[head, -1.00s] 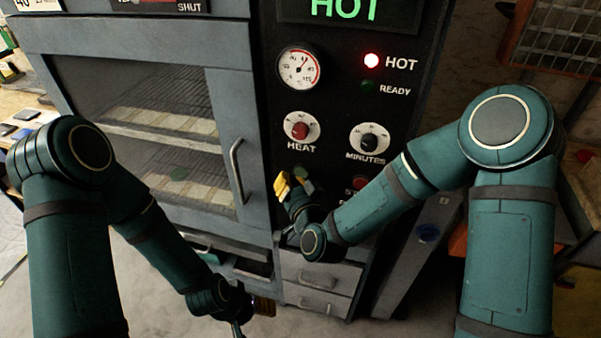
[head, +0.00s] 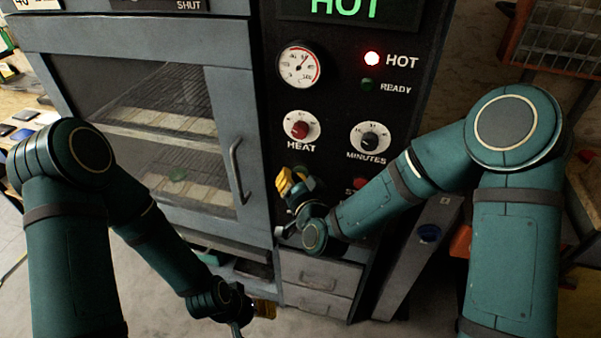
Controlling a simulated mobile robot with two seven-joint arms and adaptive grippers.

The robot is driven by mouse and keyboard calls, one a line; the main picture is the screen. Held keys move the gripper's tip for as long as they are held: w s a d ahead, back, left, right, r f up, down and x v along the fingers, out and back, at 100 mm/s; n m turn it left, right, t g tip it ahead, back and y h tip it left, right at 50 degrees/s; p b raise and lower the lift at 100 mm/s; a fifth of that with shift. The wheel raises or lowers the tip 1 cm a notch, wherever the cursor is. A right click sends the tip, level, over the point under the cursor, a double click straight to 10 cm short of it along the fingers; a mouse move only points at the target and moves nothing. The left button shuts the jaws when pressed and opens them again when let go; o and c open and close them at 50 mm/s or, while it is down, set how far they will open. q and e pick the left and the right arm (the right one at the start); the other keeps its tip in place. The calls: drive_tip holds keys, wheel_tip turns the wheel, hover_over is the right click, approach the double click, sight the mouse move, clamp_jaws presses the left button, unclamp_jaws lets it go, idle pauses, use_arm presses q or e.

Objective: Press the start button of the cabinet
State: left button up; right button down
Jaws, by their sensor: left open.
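The cabinet (head: 237,90) stands in front of me with a black control panel (head: 330,95) on its right side. A red button (head: 360,183) shows low on the panel, its label mostly covered by my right arm. No green start button can be made out; the area left of the red button is behind my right gripper. My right gripper (head: 289,181), with yellow fingertips, is at the panel just below the HEAT knob (head: 299,130). I cannot tell whether it touches the panel. My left gripper (head: 262,309) hangs low in front of the cabinet, open and away from the panel.
The panel also carries a MINUTES knob (head: 370,139), a round gauge (head: 299,67), a lit red HOT lamp (head: 372,59) and a dark green READY lamp (head: 367,85). The glazed door (head: 150,120) is shut. Drawers (head: 318,287) lie below the panel.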

drive_tip(key=shift+w, duration=0.2)
drive_tip(key=shift+s, duration=0.15)
idle(0.4)
drive_tip(key=shift+s+a+b, duration=0.2)
drive_tip(key=shift+s+b, duration=0.3)
drive_tip(key=shift+s, duration=0.15)
drive_tip(key=shift+s, duration=0.1)
drive_tip(key=s, duration=0.1)
drive_tip(key=s+a, duration=0.1)
drive_tip(key=s, duration=0.1)
drive_tip(key=s+b, duration=0.1)
drive_tip(key=shift+s+a, duration=0.3)
idle(0.6)
